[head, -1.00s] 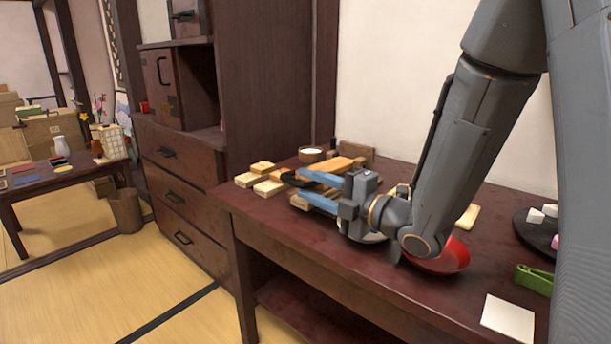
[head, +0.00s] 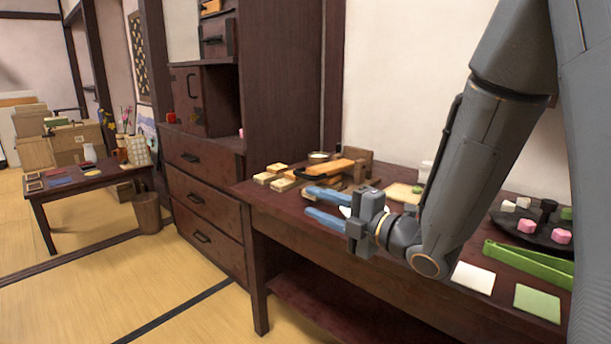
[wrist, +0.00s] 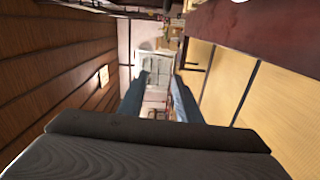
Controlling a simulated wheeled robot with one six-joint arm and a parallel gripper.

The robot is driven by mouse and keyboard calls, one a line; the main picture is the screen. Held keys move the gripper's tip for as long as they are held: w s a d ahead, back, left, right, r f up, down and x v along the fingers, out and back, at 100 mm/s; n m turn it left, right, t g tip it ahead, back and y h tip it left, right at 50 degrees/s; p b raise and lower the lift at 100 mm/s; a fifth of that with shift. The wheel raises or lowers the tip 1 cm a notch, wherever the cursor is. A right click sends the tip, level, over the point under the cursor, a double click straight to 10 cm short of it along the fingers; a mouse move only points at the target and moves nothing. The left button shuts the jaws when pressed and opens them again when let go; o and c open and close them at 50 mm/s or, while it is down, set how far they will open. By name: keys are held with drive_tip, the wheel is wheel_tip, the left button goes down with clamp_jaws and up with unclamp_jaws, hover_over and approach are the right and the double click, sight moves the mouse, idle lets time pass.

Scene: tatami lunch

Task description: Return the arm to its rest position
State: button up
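My gripper (head: 308,201) is at the end of my arm, by the front edge of the dark red table (head: 300,238) in the head view. Its two blue fingers are apart with nothing between them. It points left and looks level. In the wrist view, the fingers (wrist: 157,97) stand on either side of a clear gap, through which the far room shows. My forearm hides part of the table behind it.
Wooden blocks (head: 270,176) and an orange-brown wooden piece (head: 328,167) lie behind the fingers. To the right are green tongs (head: 530,264), a white square (head: 473,277), a green square (head: 537,302) and a dark plate (head: 508,226) with sweets. Open tatami (head: 110,285) lies left.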

drive_tip(key=s+d+f+m+g+h, duration=0.55)
drive_tip(key=f+m+h, duration=0.25)
drive_tip(key=m+h, duration=0.5)
drive_tip(key=s+m+g, duration=0.7)
drive_tip(key=s+m, duration=0.3)
drive_tip(key=s, duration=1.2)
drive_tip(key=d+r+m+p, duration=0.3)
drive_tip(key=d+r+p, duration=0.7)
drive_tip(key=p, duration=1.1)
drive_tip(key=shift+d+r+m+p, duration=0.4)
drive_tip(key=shift+r, duration=1.5)
drive_tip(key=shift+s, duration=0.1)
